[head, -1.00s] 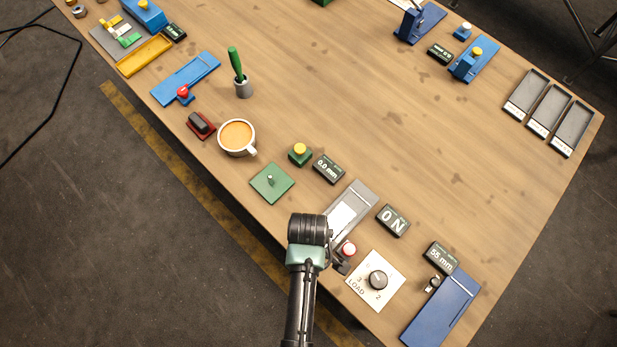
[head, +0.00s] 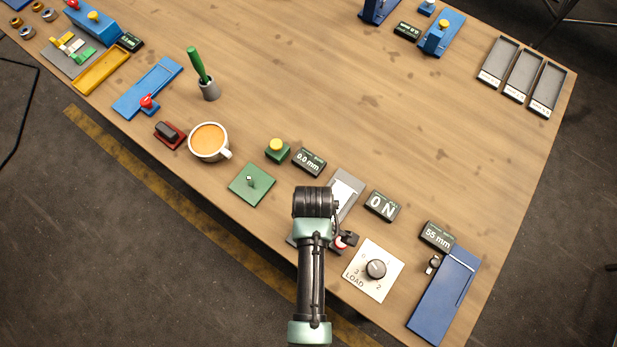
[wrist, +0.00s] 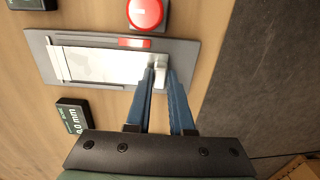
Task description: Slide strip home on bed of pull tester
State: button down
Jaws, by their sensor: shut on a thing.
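The pull tester's grey bed (head: 355,181) lies at the table's near edge, partly hidden by my arm in the head view. In the wrist view the bed (wrist: 190,45) runs across the upper part. A pale, shiny strip (wrist: 100,66) lies flat along it, and shows in the head view (head: 341,195). My gripper (wrist: 161,72) is over the bed's right part, its blue fingers closed on the strip's right end. A thin crossbar spans the bed at its left end. A red patch (wrist: 134,43) marks the bed's upper side. The fingertips are hidden in the head view.
A red button (wrist: 146,12) sits close beside the bed. A 0 N display (head: 382,206), a 0.0 mm display (head: 308,161) and a LOAD dial (head: 376,269) surround it. A green plate with a peg (head: 251,185) and a coffee cup (head: 208,141) stand left.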

jog(key=shift+w+d+f, duration=0.1)
jog(key=shift+w+d, duration=0.15)
jog(key=shift+w, duration=0.1)
dwell(0.7)
jog(key=shift+c, duration=0.8)
grip_release()
notch_tip(320, 180, up, 7)
jog(key=p, duration=0.7)
dwell(0.5)
